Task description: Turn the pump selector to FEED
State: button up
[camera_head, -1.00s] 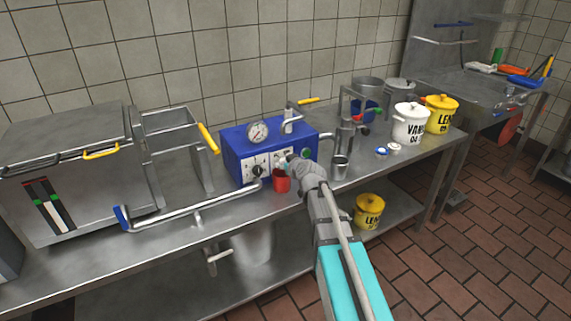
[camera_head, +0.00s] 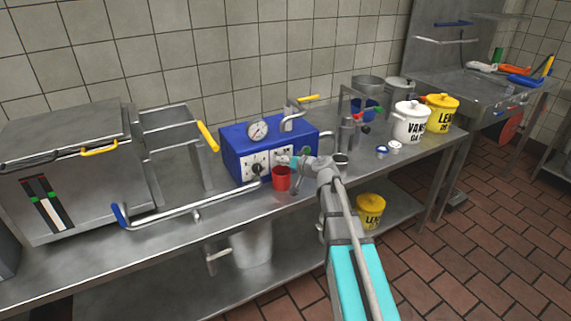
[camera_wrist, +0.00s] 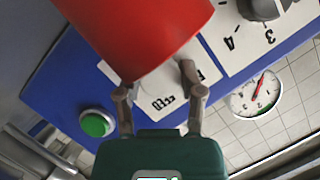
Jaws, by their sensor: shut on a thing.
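The blue pump box (camera_head: 237,157) stands on the steel bench with a white front panel. It also shows in the wrist view (camera_wrist: 60,85), where the lettering FEED (camera_wrist: 163,101) reads upside down on the panel. My gripper (camera_head: 287,160) is at the right half of the panel, just above a red cup (camera_head: 281,179).
A numbered black knob (camera_wrist: 262,8) sits beside the selector panel. A green button (camera_wrist: 96,123) and a pressure gauge (camera_head: 258,131) are on the box. A long pipe handle (camera_head: 190,203) runs along the bench front.

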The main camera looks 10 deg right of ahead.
jog(key=shift+m+y, duration=0.5)
jog(key=shift+m, duration=0.2)
jog(key=shift+b, duration=0.3)
jog(key=o, duration=1.2)
jog(key=shift+c, duration=0.2)
